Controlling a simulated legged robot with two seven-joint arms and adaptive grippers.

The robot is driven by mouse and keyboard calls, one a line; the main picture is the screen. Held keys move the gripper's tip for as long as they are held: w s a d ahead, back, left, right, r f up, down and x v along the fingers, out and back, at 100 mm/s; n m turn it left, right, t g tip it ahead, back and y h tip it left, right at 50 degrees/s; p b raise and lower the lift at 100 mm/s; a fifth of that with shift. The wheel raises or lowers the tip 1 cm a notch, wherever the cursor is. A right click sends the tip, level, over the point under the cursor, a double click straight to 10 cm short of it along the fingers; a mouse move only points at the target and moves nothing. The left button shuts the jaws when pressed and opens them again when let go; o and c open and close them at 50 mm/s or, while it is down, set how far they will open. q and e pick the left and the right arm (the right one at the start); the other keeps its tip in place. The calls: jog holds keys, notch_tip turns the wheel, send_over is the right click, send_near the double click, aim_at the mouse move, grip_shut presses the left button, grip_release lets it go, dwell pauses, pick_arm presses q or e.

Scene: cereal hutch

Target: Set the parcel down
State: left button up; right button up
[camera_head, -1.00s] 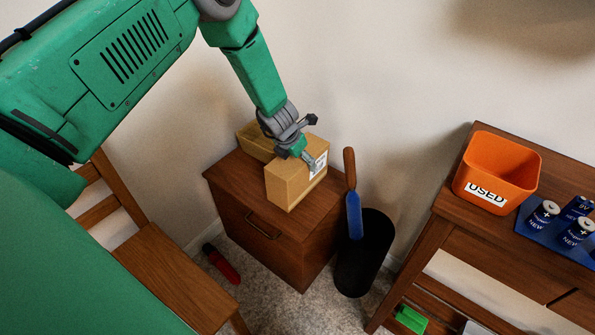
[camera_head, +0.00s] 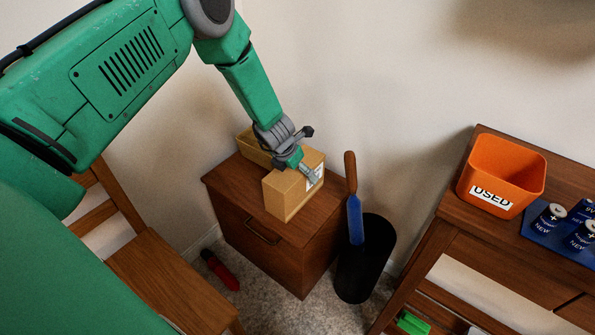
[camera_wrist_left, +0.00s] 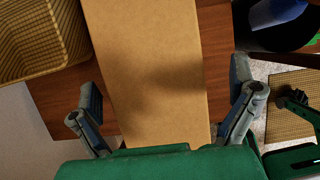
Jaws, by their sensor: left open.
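The parcel (camera_head: 286,196) is a tan cardboard box with a white label, standing on the small brown wooden cabinet (camera_head: 236,183). My left gripper (camera_head: 309,174) is over the top of the parcel in the head view. In the left wrist view the parcel (camera_wrist_left: 150,60) lies between the spread fingers of the gripper (camera_wrist_left: 168,118), with a gap on each side. The gripper is open. The underside of the parcel is hidden. My right gripper is not clearly seen in the head view.
A woven basket (camera_wrist_left: 35,40) stands close beside the parcel on the cabinet. A black bin (camera_head: 365,265) holding a blue-bladed tool (camera_head: 355,215) stands right of the cabinet. A wooden chair (camera_head: 160,275) is at left. An orange USED tub (camera_head: 505,165) sits on the right table.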

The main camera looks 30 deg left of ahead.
pick_arm(q)
jog(key=p+v, duration=0.2)
jog(key=v, duration=0.8)
jog(key=shift+r+p, duration=0.1)
jog(key=shift+p, duration=0.25)
jog(key=shift+s+r, duration=0.2)
jog(key=shift+r, duration=0.2)
jog(key=s+d+f+m+g, duration=0.1)
jog(key=s+d+f+m, duration=0.2)
jog(key=s+m, duration=0.8)
jog(key=s+d+f+m+g, duration=0.1)
jog(key=s+d+f+m, duration=0.2)
jog(key=s+m, duration=0.8)
jog(key=s+d+f+m+g, duration=0.1)
jog(key=s+d+f+m, duration=0.2)
jog(key=s+m, duration=0.9)
jog(key=shift+d+m+g, duration=0.15)
jog(key=shift+m+g, duration=0.25)
jog(key=shift+m, duration=0.5)
jog(key=shift+s, duration=0.15)
